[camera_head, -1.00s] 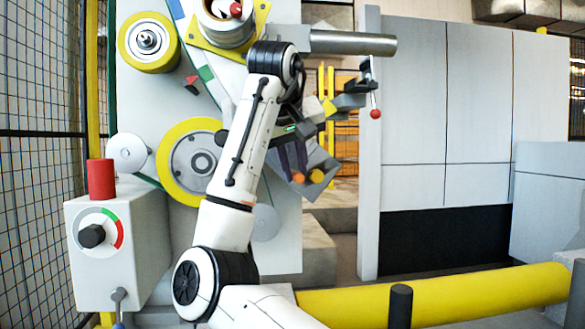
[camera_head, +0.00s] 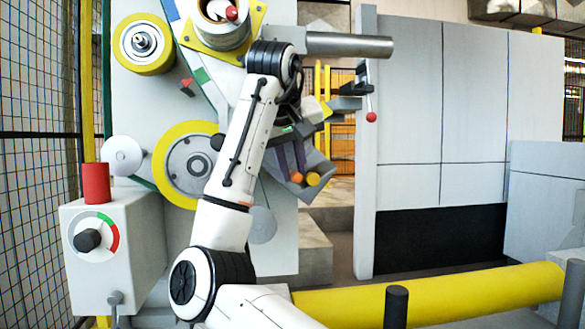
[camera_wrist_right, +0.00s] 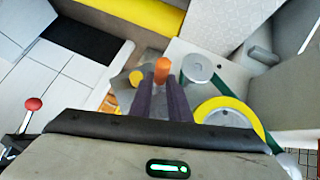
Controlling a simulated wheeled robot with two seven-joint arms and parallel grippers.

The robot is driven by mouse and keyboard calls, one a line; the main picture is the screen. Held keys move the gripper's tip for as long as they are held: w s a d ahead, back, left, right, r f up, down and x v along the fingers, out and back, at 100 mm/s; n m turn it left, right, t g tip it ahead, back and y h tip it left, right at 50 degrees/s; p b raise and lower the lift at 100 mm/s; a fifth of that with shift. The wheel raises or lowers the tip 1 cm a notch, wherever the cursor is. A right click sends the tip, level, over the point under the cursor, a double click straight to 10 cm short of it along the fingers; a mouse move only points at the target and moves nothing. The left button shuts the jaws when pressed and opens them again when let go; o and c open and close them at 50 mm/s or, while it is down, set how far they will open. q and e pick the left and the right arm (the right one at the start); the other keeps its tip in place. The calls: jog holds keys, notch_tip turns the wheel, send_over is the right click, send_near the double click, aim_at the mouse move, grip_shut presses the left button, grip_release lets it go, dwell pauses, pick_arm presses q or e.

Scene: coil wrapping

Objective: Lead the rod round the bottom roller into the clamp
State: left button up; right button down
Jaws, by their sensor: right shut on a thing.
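My right gripper (camera_head: 291,172) hangs in front of the machine panel, its two dark purple fingers pointing down. In the right wrist view the fingers (camera_wrist_right: 162,98) are closed around an orange cylindrical piece (camera_wrist_right: 162,69), which I take for the rod's end. It also shows below the fingers in the head view (camera_head: 297,177). The rod's remaining length cannot be made out. A grey round roller (camera_head: 262,225), seemingly the bottom roller, sits below left of the gripper; it also shows in the wrist view (camera_wrist_right: 198,68). I cannot tell which part is the clamp. My left gripper is out of view.
A yellow-rimmed wheel (camera_head: 166,165) is left of my right arm, partly hidden. A yellow-orange knob (camera_head: 313,179) is close right of the fingers. A red-ball lever (camera_head: 371,117) stands farther right. A control box (camera_head: 105,260) and a yellow rail (camera_head: 450,293) are in front.

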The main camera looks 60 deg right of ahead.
jog(key=shift+s+d+r+p, duration=0.15)
jog(key=shift+s+r+p, duration=0.1)
jog(key=shift+r+p, duration=0.45)
jog(key=shift+s+d+r+p, duration=0.15)
jog(key=shift+s+r+p, duration=0.1)
jog(key=shift+r+p, duration=0.4)
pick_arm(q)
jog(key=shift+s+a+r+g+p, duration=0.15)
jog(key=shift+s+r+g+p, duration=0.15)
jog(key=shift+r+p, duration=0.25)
pick_arm(e)
jog(key=shift+s+d+r, duration=0.25)
jog(key=shift+r, duration=0.4)
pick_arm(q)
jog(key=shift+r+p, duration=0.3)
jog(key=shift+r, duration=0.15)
pick_arm(e)
jog(key=shift+r, duration=0.2)
